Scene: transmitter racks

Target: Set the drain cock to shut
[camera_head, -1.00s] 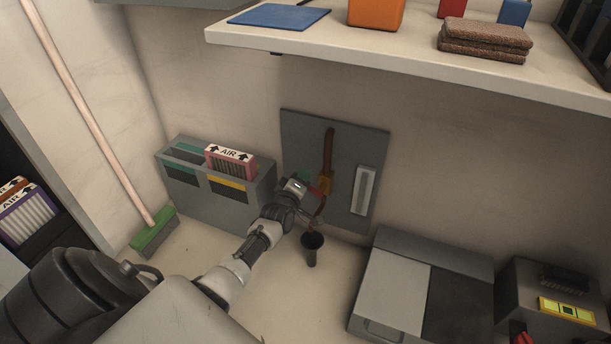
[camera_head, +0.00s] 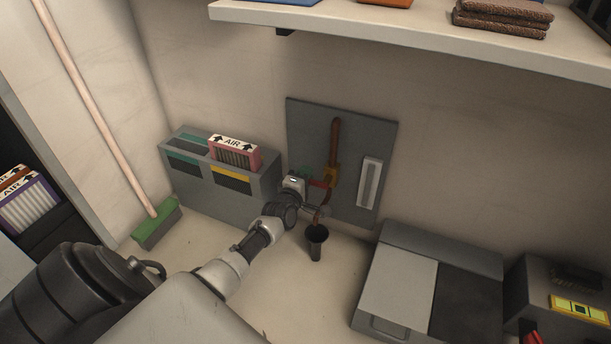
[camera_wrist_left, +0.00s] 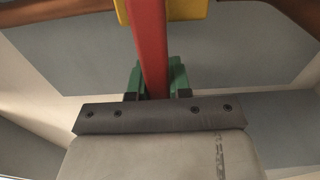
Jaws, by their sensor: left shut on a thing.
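The drain cock has a yellow-brass body (camera_head: 331,177) on a brown pipe (camera_head: 335,140) against a grey wall panel (camera_head: 305,125). Its red lever (camera_head: 319,184) sticks out to the left of the body, across the upright pipe. My left gripper (camera_head: 311,186) is at the lever. In the left wrist view the green fingertips (camera_wrist_left: 158,82) are shut on the red lever (camera_wrist_left: 150,35), one on each side, with the yellow body (camera_wrist_left: 188,8) just beyond. The lever's far end is hidden by the gripper. My right gripper is not in view.
A black funnel-like cup (camera_head: 316,240) stands below the cock. A grey filter box (camera_head: 205,190) is close on the left, with a green broom (camera_head: 156,222) beyond it. A grey case (camera_head: 420,285) lies to the right. A shelf (camera_head: 420,40) hangs above.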

